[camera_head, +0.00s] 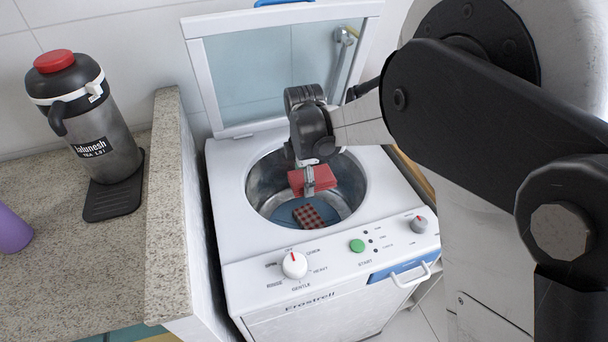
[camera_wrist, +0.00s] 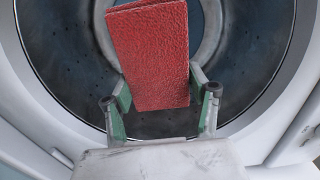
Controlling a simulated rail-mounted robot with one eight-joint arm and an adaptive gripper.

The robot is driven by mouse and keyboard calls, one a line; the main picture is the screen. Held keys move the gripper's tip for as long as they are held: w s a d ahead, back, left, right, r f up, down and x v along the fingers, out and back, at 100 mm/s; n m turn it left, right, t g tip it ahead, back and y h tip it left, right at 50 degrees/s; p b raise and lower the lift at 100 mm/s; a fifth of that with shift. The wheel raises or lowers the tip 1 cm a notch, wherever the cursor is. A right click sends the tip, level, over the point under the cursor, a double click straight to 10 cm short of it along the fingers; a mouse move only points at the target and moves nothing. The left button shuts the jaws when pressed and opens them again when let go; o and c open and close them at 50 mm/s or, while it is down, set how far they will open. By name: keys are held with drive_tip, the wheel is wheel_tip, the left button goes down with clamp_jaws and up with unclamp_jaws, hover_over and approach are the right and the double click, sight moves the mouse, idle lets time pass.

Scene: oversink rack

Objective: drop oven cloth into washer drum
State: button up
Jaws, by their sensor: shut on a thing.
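A red, rough-textured folded cloth (camera_head: 318,178), which I take to be the oven cloth, hangs over the washer drum (camera_head: 262,186). In the wrist view the same red cloth (camera_wrist: 152,55) sits between the fingers of my gripper (camera_wrist: 160,98). My gripper (camera_head: 310,185) is shut on it and points down into the drum opening. The drum wall (camera_wrist: 70,75) surrounds the cloth in the wrist view. In the drum lie a red-and-black checked cloth (camera_head: 310,215) and a blue piece (camera_head: 287,213). The cloth is apart from the drum wall, as far as I can see.
The washer's glass lid (camera_head: 262,75) stands open at the back. The control panel (camera_head: 330,257) with knobs and a green button is at the front. A stone counter (camera_head: 115,245) on the left holds a flask (camera_head: 90,125) on a black mat and a purple object (camera_head: 12,230).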

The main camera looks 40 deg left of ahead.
drive_tip(key=shift+f, duration=0.3)
drive_tip(key=o, duration=1.2)
wheel_tip(320, 180, up, 12)
drive_tip(key=shift+r, duration=0.1)
